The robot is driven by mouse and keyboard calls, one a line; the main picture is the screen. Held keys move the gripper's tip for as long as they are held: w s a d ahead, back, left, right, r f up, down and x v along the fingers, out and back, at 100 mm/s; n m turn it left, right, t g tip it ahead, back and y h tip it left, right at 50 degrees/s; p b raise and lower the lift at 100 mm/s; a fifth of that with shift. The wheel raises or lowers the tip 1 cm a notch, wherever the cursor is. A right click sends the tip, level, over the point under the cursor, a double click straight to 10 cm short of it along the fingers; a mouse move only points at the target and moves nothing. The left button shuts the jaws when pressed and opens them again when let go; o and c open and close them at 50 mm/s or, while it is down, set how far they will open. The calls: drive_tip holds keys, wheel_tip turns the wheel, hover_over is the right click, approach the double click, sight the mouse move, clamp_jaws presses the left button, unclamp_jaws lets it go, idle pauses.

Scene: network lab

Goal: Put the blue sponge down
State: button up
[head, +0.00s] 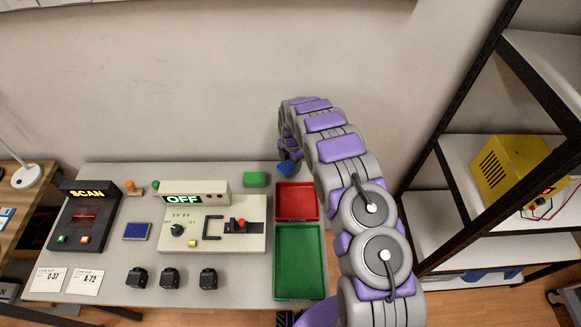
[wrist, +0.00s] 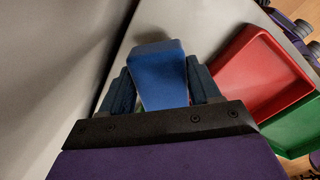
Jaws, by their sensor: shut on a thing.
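The blue sponge (wrist: 160,75) is between the two fingers of my gripper (wrist: 162,85), which is shut on it, in the wrist view. In the head view the sponge (head: 288,169) shows at the end of my arm, near the table's back right edge, just behind the red tray (head: 296,187). My gripper is mostly hidden by the arm there. I cannot tell whether the sponge touches the table (head: 150,176).
A green block (head: 255,179) lies left of the sponge. A green tray (head: 299,262) sits in front of the red one. A device reading OFF (head: 240,245), a SCAN box (head: 85,215) and several black parts (head: 170,278) take up the table's left and middle. A shelf (head: 480,175) stands right.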

sight(292, 166)
drive_tip(key=f, duration=0.1)
drive_tip(key=d+f, duration=0.1)
drive_tip(key=f+b, duration=0.1)
drive_tip(key=shift+w+d+f, duration=0.15)
drive_tip(key=shift+w+d, duration=0.05)
drive_tip(key=shift+d, duration=0.2)
drive_tip(key=shift+a, duration=0.25)
drive_tip(key=o, duration=0.9)
drive_tip(key=shift+a, duration=0.25)
drive_tip(key=o, duration=0.3)
drive_tip(key=shift+a, duration=0.25)
drive_tip(key=shift+o, duration=1)
drive_tip(key=shift+d, duration=0.1)
drive_tip(key=shift+o, duration=0.2)
drive_tip(key=shift+d, duration=0.5)
wheel_tip(292, 166, up, 12)
drive_tip(key=shift+s+f+p, duration=0.15)
drive_tip(key=shift+p, duration=0.75)
drive_tip(key=shift+a+r, duration=0.1)
drive_tip(key=shift+r, duration=0.2)
